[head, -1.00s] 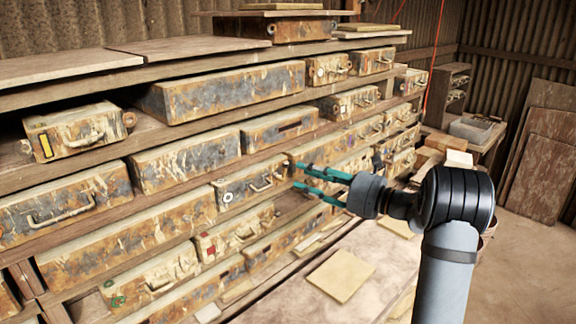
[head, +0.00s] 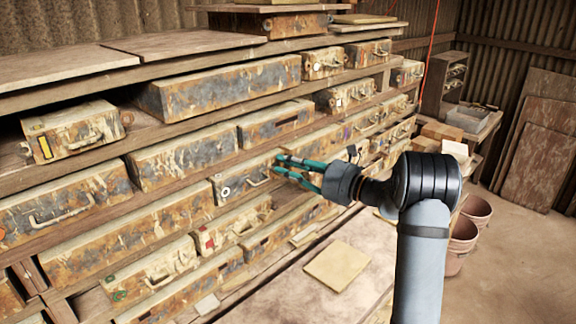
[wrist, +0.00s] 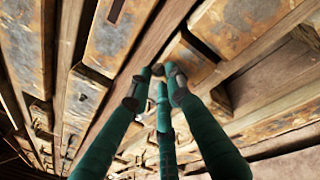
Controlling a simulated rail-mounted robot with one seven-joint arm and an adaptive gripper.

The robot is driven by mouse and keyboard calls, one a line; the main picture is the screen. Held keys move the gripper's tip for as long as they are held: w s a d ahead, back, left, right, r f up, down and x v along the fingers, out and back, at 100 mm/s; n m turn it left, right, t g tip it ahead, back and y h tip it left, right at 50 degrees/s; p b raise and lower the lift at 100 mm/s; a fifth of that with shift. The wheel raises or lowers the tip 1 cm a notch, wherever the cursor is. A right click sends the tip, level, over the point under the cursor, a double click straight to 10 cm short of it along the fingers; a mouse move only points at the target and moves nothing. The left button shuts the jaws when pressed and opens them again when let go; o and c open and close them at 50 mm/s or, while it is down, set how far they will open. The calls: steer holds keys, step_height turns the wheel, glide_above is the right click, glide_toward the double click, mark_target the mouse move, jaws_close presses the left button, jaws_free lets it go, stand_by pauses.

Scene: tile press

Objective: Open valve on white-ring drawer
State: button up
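The white-ring drawer (head: 238,188) is in the middle row of the rack in the head view. Its weathered front has a white ring mark (head: 225,192) at the left and a pale handle (head: 258,179). My gripper (head: 277,164) has teal fingers and is at this drawer's right end. The fingers are spread, with a gap between their tips. A small dark round part (wrist: 158,70) shows between the tips in the wrist view; I cannot tell whether they touch it. The valve is not clearly visible in the head view.
Other weathered drawers surround it, including a red-marked drawer (head: 233,229) below and a long plain drawer (head: 185,160) above left. A pale square board (head: 338,265) lies on the low bench in front. Open floor is at the right.

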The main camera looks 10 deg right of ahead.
steer(key=shift+f, duration=0.1)
jaws_close()
steer(key=shift+s+a+f+n+b, duration=0.1)
steer(key=shift+a+f+n+b, duration=0.1)
steer(key=shift+n+b, duration=0.5)
steer(key=shift+s+a+r+n+h+b, duration=0.25)
steer(key=shift+n+b, duration=0.35)
steer(key=shift+b, duration=0.35)
steer(key=shift+w+d+f, duration=0.1)
steer(key=shift+o, duration=2.4)
jaws_free()
steer(key=shift+d, duration=0.1)
